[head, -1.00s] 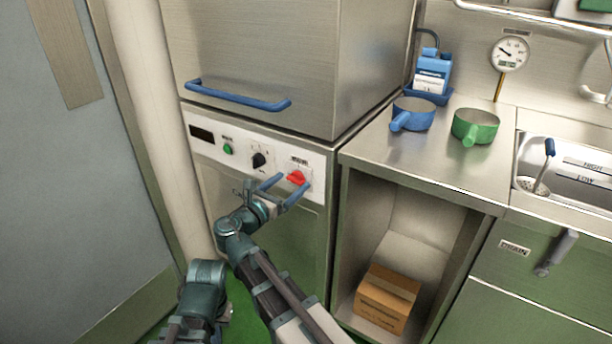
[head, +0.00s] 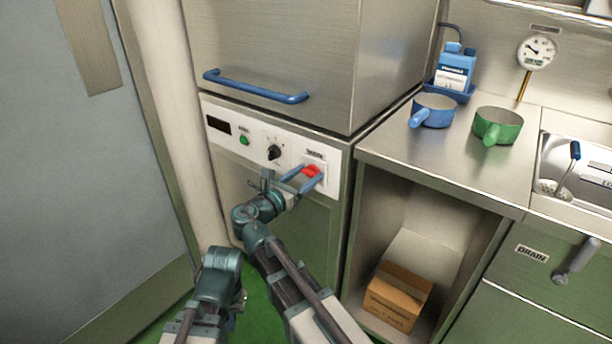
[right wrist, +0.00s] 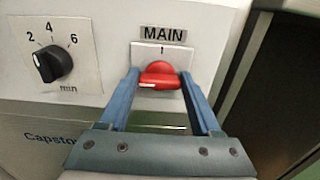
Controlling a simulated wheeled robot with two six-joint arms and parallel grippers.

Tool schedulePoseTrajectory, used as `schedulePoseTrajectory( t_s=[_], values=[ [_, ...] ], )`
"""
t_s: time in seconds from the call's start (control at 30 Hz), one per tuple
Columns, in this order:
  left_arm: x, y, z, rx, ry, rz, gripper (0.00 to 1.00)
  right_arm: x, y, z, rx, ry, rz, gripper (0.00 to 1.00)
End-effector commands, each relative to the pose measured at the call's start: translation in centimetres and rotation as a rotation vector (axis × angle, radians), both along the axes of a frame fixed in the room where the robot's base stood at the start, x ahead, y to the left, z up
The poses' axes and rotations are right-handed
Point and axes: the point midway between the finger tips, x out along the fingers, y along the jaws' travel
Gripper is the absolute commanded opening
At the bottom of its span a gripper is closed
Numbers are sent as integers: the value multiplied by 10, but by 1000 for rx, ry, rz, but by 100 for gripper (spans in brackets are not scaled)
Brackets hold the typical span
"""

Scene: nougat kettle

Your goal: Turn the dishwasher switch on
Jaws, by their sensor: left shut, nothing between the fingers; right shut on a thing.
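The dishwasher's red MAIN switch (head: 311,171) is a rotary knob on the white control panel (head: 228,112). It also shows in the right wrist view (right wrist: 161,75), with its white mark pointing left and a mark "1" above it. My right gripper (head: 306,177) has its two blue fingers on either side of the knob, closed on it; the fingertips show in the right wrist view (right wrist: 160,82). My left gripper (head: 238,298) is low at the bottom left, away from the panel. Its fingers are mostly hidden behind its own wrist.
A black timer knob (head: 274,153) and a green button (head: 244,140) sit left of the switch. A blue handle bar (head: 255,87) crosses the hood above. The counter (head: 400,150) holds blue (head: 434,110) and green (head: 497,126) pans. A cardboard box (head: 397,297) lies in the open shelf.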

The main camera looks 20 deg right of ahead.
Motion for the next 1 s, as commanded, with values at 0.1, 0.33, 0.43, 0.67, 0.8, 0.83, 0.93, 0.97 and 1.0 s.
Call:
schedulePoseTrajectory(
  t_s=[0.1,0.33,0.43,0.67,0.8,0.83,0.93,0.97,1.0],
  values=[
    [0,0,0,0,0,0,0,0,0,0,14,-17,0,9],
    [0,0,0,0,0,0,0,-1,0,0,91,-117,0,9],
    [0,0,0,0,0,0,0,-1,-1,0,144,-185,0,9],
    [0,0,-1,0,0,0,0,-2,-1,-1,279,-357,0,9],
    [0,0,-1,0,0,0,0,-2,-2,-1,360,-462,0,9],
    [0,0,-1,0,0,0,0,-3,-2,-1,378,-485,0,9],
    [0,0,-2,0,0,0,0,-3,-2,-2,437,-560,0,9],
    [0,0,-2,0,0,0,0,-3,-2,-2,454,-582,0,9],
    [0,0,-2,0,0,0,0,-3,-2,-2,477,-612,0,9]
  ],
)
